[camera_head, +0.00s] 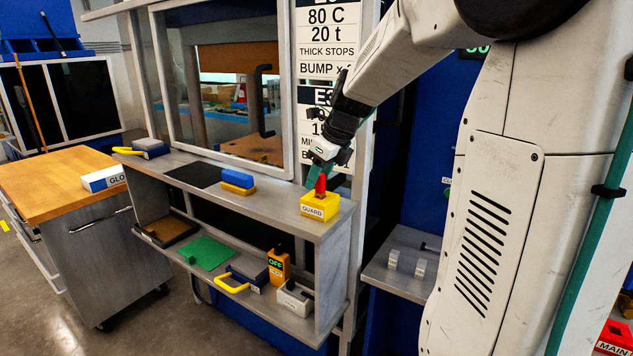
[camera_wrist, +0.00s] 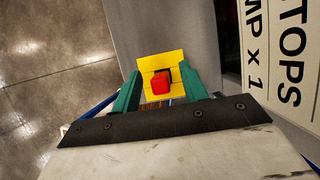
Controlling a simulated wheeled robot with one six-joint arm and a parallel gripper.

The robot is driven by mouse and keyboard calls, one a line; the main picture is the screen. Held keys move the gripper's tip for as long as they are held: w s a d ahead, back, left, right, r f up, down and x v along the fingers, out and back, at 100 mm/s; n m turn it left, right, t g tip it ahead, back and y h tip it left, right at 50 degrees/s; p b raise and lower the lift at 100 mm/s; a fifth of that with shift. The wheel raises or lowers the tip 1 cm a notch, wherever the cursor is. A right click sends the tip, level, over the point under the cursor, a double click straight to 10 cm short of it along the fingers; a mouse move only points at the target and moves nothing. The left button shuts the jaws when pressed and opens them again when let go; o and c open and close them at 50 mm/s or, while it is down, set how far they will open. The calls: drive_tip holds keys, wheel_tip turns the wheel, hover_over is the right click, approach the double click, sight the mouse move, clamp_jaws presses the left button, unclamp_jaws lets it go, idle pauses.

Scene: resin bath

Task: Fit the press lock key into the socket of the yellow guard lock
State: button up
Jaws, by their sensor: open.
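The yellow guard lock (camera_head: 312,211), labelled GUARD, sits at the right end of the upper shelf. The red press lock key (camera_head: 321,186) stands upright at its top; in the wrist view the key (camera_wrist: 160,82) is over the lock's yellow top (camera_wrist: 161,61). A dark part of the socket shows beside the key; how deep the key sits is hidden. My gripper (camera_head: 322,175) is just above the lock, pointing down. In the wrist view its green fingers (camera_wrist: 160,88) are apart on either side of the key, with gaps showing, so it is open.
A blue-and-yellow block (camera_head: 238,181) and a dark mat (camera_head: 193,174) lie left on the upper shelf (camera_head: 275,197). The lower shelf holds a green mat (camera_head: 207,252) and an orange OFF device (camera_head: 279,266). A glass-fronted cabinet and label panel stand behind.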

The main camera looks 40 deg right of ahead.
drive_tip(key=v, duration=0.5)
drive_tip(key=shift+s+r, duration=0.1)
drive_tip(key=shift+r, duration=0.25)
wheel_tip(320, 180, up, 12)
idle(0.6)
idle(0.4)
